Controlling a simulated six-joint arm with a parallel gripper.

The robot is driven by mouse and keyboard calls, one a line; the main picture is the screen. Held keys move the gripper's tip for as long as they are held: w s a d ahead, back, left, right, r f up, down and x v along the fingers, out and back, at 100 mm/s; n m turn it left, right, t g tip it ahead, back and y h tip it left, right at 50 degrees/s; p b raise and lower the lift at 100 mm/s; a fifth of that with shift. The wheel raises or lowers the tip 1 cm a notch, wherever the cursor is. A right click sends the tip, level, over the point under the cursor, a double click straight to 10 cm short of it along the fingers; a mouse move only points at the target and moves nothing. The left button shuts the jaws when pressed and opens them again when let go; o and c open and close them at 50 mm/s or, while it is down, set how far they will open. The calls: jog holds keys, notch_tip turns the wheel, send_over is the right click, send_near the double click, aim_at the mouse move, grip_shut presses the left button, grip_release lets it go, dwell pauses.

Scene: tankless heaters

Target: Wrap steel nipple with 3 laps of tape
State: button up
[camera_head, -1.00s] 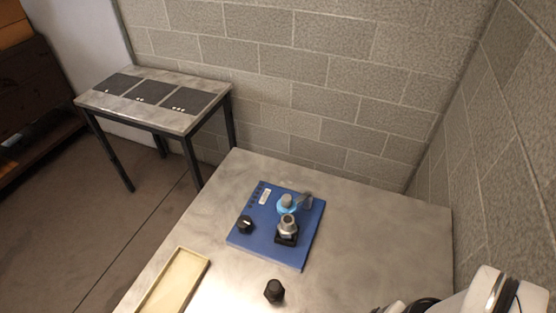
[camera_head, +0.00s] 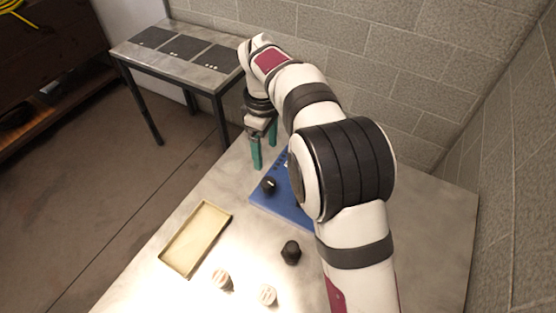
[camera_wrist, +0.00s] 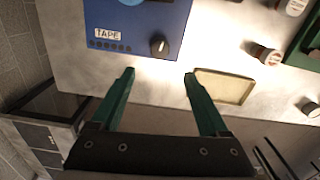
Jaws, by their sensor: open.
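The blue board (camera_head: 285,203) lies on the metal table, partly behind my arm. In the wrist view the board (camera_wrist: 120,22) carries a TAPE label (camera_wrist: 108,35) and a black knob (camera_wrist: 158,44) with a white mark. The knob also shows in the head view (camera_head: 268,185). The steel nipple and the blue tape are hidden behind my arm in the head view, and I cannot make them out in the wrist view. My gripper (camera_head: 264,148) points down with green fingers, apart and empty, near the board's far left side. The wrist view also shows the open gripper (camera_wrist: 158,75).
A shallow cream tray (camera_head: 163,258) lies left of the board. A black fitting (camera_head: 291,252) and two pale round fittings (camera_head: 222,279) (camera_head: 267,295) stand at the table's front. A side table (camera_head: 185,50) with dark mats stands at the back left.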

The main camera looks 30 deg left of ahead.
aim_at(268, 181)
notch_tip(268, 181, down, 13)
jog(key=shift+r, duration=0.1)
grip_shut()
dwell(0.3)
